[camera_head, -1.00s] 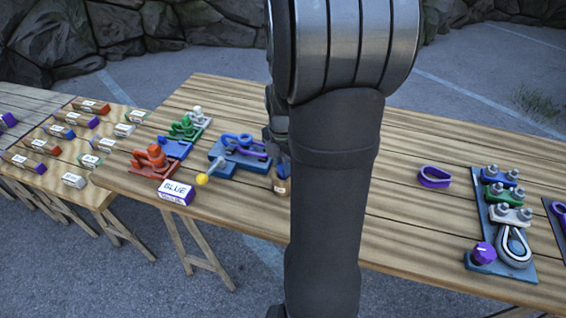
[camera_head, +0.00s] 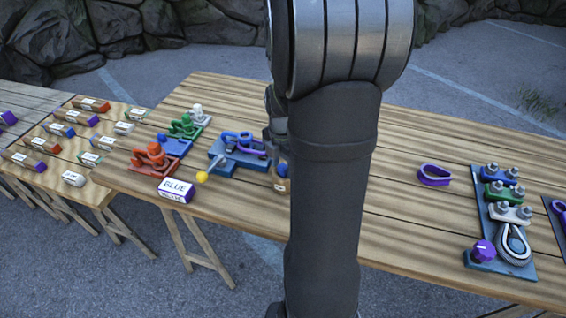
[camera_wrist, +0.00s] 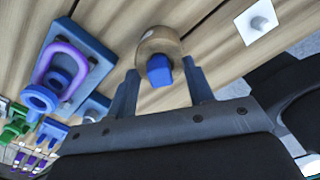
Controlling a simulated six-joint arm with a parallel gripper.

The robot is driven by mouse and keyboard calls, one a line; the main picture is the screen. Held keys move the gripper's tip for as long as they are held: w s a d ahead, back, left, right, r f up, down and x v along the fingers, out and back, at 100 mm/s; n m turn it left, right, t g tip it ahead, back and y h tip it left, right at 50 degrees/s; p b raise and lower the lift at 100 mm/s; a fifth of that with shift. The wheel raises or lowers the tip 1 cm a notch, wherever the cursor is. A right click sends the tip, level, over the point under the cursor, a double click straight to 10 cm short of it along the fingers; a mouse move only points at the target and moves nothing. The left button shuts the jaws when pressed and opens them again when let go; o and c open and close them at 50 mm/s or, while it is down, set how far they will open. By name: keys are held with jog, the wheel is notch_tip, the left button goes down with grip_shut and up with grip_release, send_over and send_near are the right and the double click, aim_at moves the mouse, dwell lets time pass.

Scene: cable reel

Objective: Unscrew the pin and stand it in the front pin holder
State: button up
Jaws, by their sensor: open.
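My gripper (camera_wrist: 162,72) is open in the wrist view, one finger on each side of a blue knob-like piece (camera_wrist: 159,71). This blue piece is at a round tan wooden body (camera_wrist: 157,45); I cannot tell whether either finger touches it. In the head view my arm hides most of the gripper, and the wooden body (camera_head: 282,187) shows just left of the arm. A blue fixture (camera_head: 222,164) with blue ring shapes and a purple loop stands to its left; it also shows in the wrist view (camera_wrist: 96,70). I cannot tell for sure which parts are the pin and the front holder.
A yellow ball (camera_head: 202,177) and a box labelled BLUE (camera_head: 176,190) are near the front edge. Red (camera_head: 152,160) and green (camera_head: 184,127) fixtures stand behind. A purple loop (camera_head: 434,176) lies right.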

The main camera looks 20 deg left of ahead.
jog(key=shift+r, duration=0.1)
notch_tip(320, 180, up, 17)
dwell(0.4)
jog(key=shift+r, duration=0.1)
notch_tip(320, 180, down, 18)
jog(key=shift+r, duration=0.4)
dwell(0.5)
